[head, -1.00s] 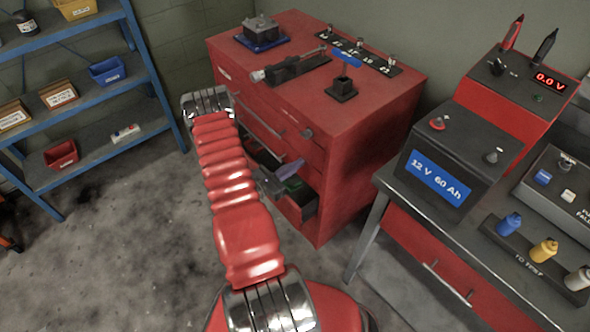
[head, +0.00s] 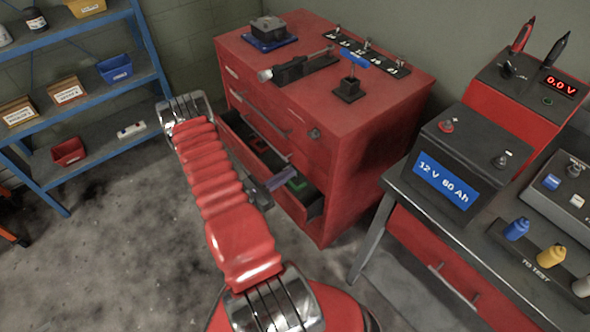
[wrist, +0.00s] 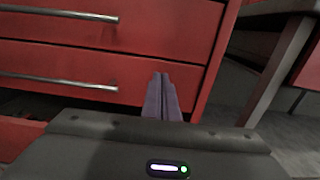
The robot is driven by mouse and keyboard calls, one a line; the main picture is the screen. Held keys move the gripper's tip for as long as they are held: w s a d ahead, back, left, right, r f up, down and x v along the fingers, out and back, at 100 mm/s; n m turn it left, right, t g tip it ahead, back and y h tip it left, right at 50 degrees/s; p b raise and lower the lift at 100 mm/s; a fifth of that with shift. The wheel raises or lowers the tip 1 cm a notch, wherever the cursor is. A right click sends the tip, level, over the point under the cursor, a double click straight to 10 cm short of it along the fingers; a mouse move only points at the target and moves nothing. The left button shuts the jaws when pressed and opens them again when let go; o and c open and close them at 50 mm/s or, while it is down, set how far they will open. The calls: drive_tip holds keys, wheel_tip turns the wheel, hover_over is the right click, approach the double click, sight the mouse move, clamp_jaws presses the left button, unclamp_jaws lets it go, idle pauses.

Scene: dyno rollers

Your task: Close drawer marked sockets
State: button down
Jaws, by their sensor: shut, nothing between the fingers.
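A red cabinet (head: 345,150) has a low drawer (head: 316,206) standing open. Red and green items lie in its dark inside. My arm hides most of its front, and no drawer label is readable. In the wrist view a red edge of the open drawer (wrist: 18,133) shows at lower left. My gripper (head: 290,174) is in front of the cabinet, above or beside the open drawer's right part; I cannot tell if it touches. In the wrist view my gripper (wrist: 162,77) has its purple-grey fingers together, empty, pointing at the cabinet front.
Closed drawers with metal handles (wrist: 60,78) are above the open one. A workbench (head: 400,185) with a battery (head: 455,165) stands close on the right. A blue shelf (head: 90,85) with bins is at left. Grey floor (head: 120,260) is clear at front left.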

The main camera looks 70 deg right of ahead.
drive_tip(key=v, duration=0.7)
idle(0.7)
